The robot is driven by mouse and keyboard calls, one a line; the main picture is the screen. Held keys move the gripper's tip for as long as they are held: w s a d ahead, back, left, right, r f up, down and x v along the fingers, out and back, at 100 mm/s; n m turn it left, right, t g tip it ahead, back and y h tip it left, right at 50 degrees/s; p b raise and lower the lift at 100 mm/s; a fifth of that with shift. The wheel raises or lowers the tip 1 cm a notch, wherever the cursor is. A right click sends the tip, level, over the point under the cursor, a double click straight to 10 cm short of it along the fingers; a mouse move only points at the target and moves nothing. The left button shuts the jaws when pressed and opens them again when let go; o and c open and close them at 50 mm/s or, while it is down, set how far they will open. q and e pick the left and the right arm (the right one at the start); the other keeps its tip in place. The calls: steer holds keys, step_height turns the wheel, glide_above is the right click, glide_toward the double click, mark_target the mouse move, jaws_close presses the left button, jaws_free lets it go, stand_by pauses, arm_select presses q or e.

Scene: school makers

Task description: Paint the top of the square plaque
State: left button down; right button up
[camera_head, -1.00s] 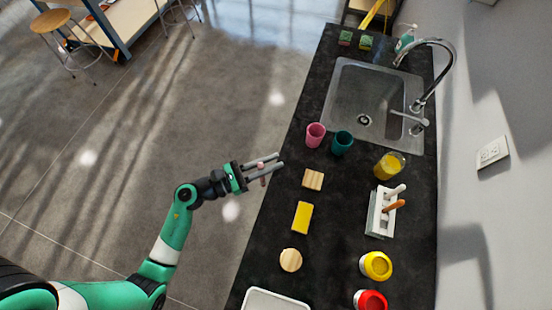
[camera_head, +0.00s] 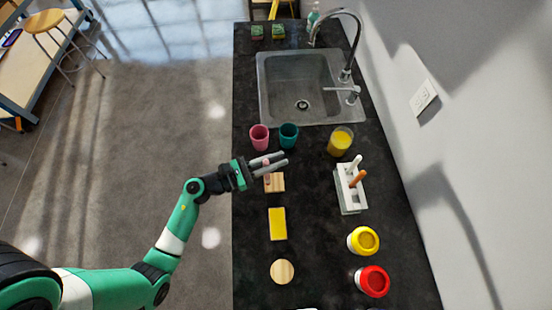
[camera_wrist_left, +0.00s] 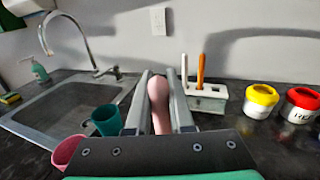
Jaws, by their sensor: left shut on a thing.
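The square plaque (camera_head: 277,184) is pale wood and lies on the black counter. Its top shows bare wood where visible; my gripper covers part of its far side. My left gripper (camera_head: 272,162) is shut on a pink-handled brush, above the plaque's far edge. The brush's rounded pink handle end (camera_wrist_left: 158,90) stands between the fingers in the left wrist view. Its bristles are hidden, and I cannot tell whether they touch the plaque. The yellow paint jar (camera_head: 363,241) and red paint jar (camera_head: 373,281) stand at the right. My right gripper is out of view.
A yellow rectangular block (camera_head: 278,224) and round wooden disc (camera_head: 282,271) lie nearer. A pink cup (camera_head: 260,137), teal cup (camera_head: 289,136) and glass of yellow liquid (camera_head: 340,141) stand before the sink (camera_head: 300,86). A white holder (camera_head: 350,195) carries white and orange brushes.

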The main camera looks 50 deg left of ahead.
arm_select(q)
steer(key=shift+w+a+f+b, duration=1.65)
steer(key=shift+a+f+b, duration=0.3)
steer(key=shift+f+b, duration=0.9)
steer(key=shift+d, duration=3.3)
steer(key=w+a+r+p, duration=0.3)
steer(key=a+r+p, duration=0.1)
steer(key=r+p, duration=0.2)
steer(key=shift+w+r, duration=0.15)
steer(key=shift+r, duration=0.5)
